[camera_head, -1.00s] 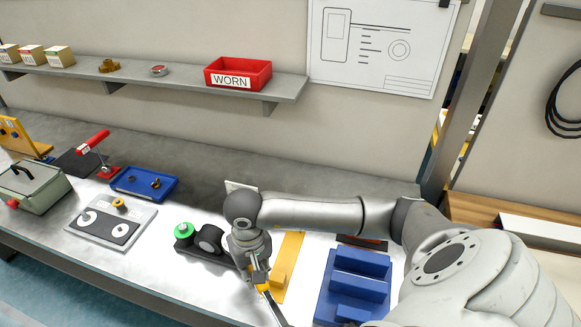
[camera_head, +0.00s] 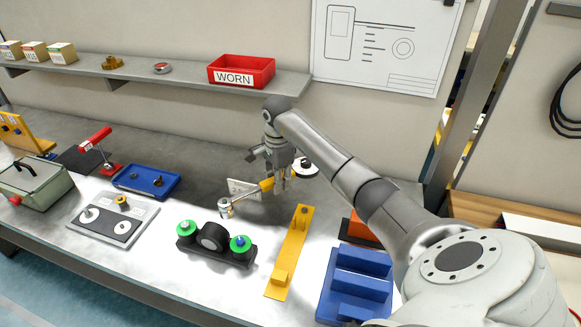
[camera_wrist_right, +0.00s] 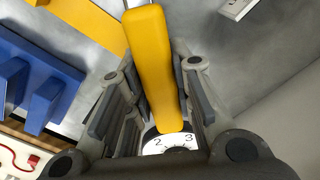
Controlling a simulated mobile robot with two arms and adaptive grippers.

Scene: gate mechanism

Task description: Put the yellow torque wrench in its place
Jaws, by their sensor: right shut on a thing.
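My right gripper (camera_head: 280,182) is shut on the yellow torque wrench (camera_head: 265,185) and holds it up above the bench. In the right wrist view, the yellow handle (camera_wrist_right: 153,60) lies between the fingers (camera_wrist_right: 153,95), with the numbered dial (camera_wrist_right: 170,145) close to the palm. A blue slotted block (camera_head: 362,262) and a long yellow plate (camera_head: 295,240) with upright ends stand in front of the wrench. My left gripper is not in view.
A black fixture (camera_head: 215,245) with green knobs stands left of the yellow plate. An orange block (camera_head: 362,230) sits behind the blue block. A blue tray (camera_head: 146,181) and grey plate (camera_head: 113,217) are farther left.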

